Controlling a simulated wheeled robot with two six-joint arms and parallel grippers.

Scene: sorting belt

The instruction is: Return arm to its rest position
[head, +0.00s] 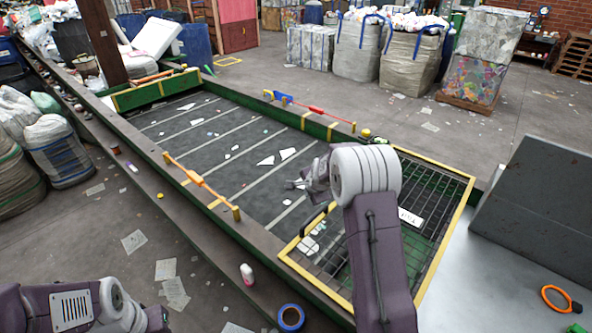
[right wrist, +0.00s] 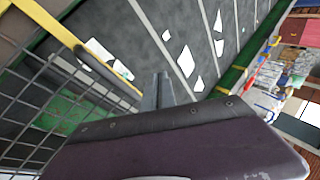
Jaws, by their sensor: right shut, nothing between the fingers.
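My right arm reaches forward over the near end of the sorting belt (head: 225,150). Its gripper (head: 296,184) is shut and empty above the dark belt surface, just left of the yellow-edged wire grid. In the right wrist view the gripper (right wrist: 160,88) shows its narrow grey fingers together, with the belt and white scraps beyond. Part of my left arm shows at the lower left of the head view, low and off the belt. Its gripper fingers do not show.
The wire grid (head: 428,222) has a yellow frame. White scraps (head: 288,153) lie on the belt. A white bottle (head: 247,274) and a blue tape roll (head: 291,317) are on the near side. A dark slanted panel (head: 540,210) stands right. Big bags (head: 412,62) stand behind.

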